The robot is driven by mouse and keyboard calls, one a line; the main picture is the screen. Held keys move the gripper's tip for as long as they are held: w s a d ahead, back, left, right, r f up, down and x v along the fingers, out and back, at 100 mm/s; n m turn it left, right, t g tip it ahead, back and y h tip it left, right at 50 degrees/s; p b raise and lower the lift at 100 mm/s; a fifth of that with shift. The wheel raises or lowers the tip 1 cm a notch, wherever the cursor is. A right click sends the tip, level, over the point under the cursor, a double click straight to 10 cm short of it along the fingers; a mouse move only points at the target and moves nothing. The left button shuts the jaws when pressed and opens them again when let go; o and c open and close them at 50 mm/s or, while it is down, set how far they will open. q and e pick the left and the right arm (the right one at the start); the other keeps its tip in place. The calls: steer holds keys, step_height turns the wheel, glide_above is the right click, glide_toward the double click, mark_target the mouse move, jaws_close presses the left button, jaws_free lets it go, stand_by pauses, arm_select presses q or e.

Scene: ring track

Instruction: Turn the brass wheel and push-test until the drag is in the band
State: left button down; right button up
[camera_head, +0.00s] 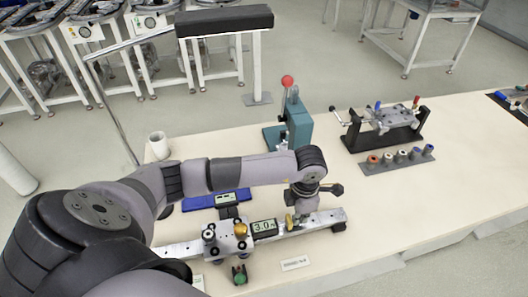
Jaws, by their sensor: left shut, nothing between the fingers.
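A metal carriage (222,242) sits on a long pale rail (325,219) on the bench. A round brass wheel (240,230) shows on the carriage's upper right. A small display (264,227) beside it reads 3.0. My left arm reaches across from the left, and my left gripper (299,218) points down over the rail, right of the display. It is shut and empty. A small brass piece (290,222) shows close beside its fingers; I cannot tell whether they touch. My arm hides part of the bench behind the rail. My right gripper is not in view.
A green knob (239,274) and a white label card (295,263) lie in front of the rail. A blue gauge (230,198) is behind it. A teal press (297,125) with a red ball stands farther back. A black fixture (385,135) and a row of spools (400,158) are at right.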

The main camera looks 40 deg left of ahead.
mark_target(288, 218)
arm_select(q)
steer(key=shift+s+a+p, duration=0.3)
steer(key=shift+s+a, duration=0.7)
steer(key=shift+s, duration=0.25)
steer(key=shift+s+a, duration=0.15)
steer(key=shift+s, duration=0.05)
steer(key=shift+s+a, duration=0.45)
steer(key=shift+s, duration=0.15)
steer(key=shift+s+a, duration=0.15)
steer(key=shift+w+d+r, duration=1)
steer(key=shift+w, duration=0.2)
